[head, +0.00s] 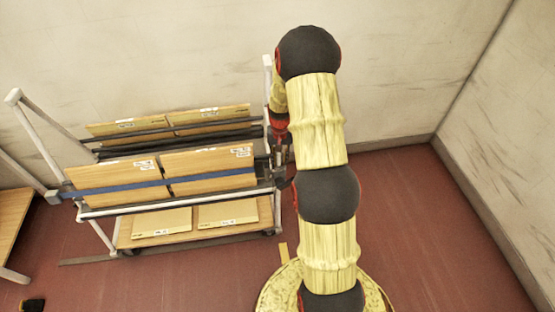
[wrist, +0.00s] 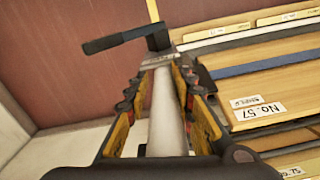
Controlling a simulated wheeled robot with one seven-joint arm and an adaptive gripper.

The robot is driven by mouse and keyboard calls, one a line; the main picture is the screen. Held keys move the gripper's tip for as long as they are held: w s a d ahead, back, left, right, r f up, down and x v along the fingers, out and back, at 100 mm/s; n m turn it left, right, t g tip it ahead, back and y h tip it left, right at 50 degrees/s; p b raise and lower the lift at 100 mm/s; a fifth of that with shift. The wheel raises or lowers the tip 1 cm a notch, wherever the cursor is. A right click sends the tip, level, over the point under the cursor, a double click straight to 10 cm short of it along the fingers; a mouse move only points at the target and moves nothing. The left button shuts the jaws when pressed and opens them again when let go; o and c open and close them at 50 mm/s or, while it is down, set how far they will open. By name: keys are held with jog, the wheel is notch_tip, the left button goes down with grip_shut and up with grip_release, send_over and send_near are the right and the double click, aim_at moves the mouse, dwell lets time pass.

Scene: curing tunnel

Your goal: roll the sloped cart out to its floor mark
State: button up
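The sloped cart (head: 100,211) stands at the left in the head view, with a white tube frame, tilted wooden boards and a blue strap. My gripper (head: 282,158) is at its right end, partly hidden by my arm. In the wrist view, a white cart tube (wrist: 167,125) runs between the two fingers of my gripper (wrist: 162,75). The fingers lie close along both sides of the tube and look shut on it. A black lever (wrist: 122,39) sits just past the fingertips. A yellow strip (head: 283,252) lies on the floor right of the cart; it may be the floor mark.
A dark strip (head: 85,261) runs along the floor under the cart's front. A wooden table (head: 12,225) stands at the far left. The back wall (head: 180,50) is behind the cart and another wall (head: 500,150) is at the right. The red floor (head: 420,220) between is clear.

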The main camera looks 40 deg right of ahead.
jog(key=o, duration=0.4)
jog(key=shift+d, duration=0.15)
jog(key=shift+w, duration=0.1)
jog(key=shift+r, duration=0.1)
